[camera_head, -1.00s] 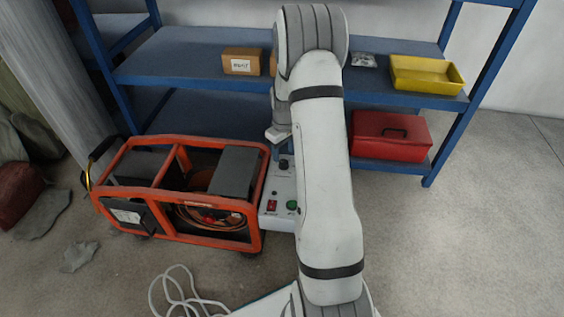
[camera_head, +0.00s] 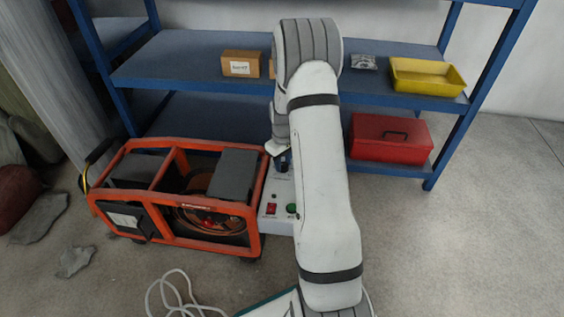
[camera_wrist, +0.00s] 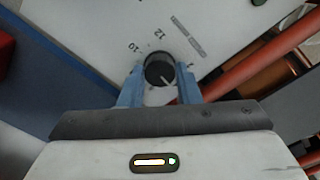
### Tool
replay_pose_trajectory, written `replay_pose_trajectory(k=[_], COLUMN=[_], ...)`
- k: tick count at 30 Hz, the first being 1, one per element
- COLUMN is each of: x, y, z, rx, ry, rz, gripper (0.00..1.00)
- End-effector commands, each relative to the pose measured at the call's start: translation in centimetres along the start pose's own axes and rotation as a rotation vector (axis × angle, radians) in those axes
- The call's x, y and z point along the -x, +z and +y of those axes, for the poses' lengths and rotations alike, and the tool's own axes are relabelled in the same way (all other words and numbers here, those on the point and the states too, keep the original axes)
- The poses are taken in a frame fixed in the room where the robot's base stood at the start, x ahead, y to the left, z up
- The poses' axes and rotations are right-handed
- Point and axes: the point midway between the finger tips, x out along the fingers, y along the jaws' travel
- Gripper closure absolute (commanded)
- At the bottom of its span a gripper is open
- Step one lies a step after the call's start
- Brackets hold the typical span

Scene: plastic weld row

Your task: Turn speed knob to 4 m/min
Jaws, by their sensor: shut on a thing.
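The speed knob (camera_wrist: 160,70) is a round black knob with a pale pointer line, on a light grey control panel (camera_wrist: 105,25). Printed numbers show on the panel beside it; I read 10 and 12. My gripper (camera_wrist: 160,82) has its two blue fingers on opposite sides of the knob, shut on it. In the head view the control panel (camera_head: 270,222) is on the right end of the orange-framed machine (camera_head: 180,205), with a red switch (camera_head: 271,209) and a green button (camera_head: 291,209). My arm hides part of the panel there. The 4 m/min mark cannot be made out.
Behind is a blue shelf (camera_head: 190,60) with a small cardboard box (camera_head: 241,63), a yellow bin (camera_head: 428,76) and a red toolbox (camera_head: 390,137). A white cable (camera_head: 170,290) lies on the floor in front. Floor at right is clear.

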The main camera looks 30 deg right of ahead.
Motion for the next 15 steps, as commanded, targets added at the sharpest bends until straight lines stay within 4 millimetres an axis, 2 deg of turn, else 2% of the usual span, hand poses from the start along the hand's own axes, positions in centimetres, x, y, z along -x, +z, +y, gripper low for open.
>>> replay_pose_trajectory(k=[3,15], x=[0.03,0.02], y=[-0.02,-0.05], z=[0.07,0.10], rx=[0.000,-0.056], ry=[0.001,0.002], rz=[0.001,0.002], gripper=[0.93,0.93])
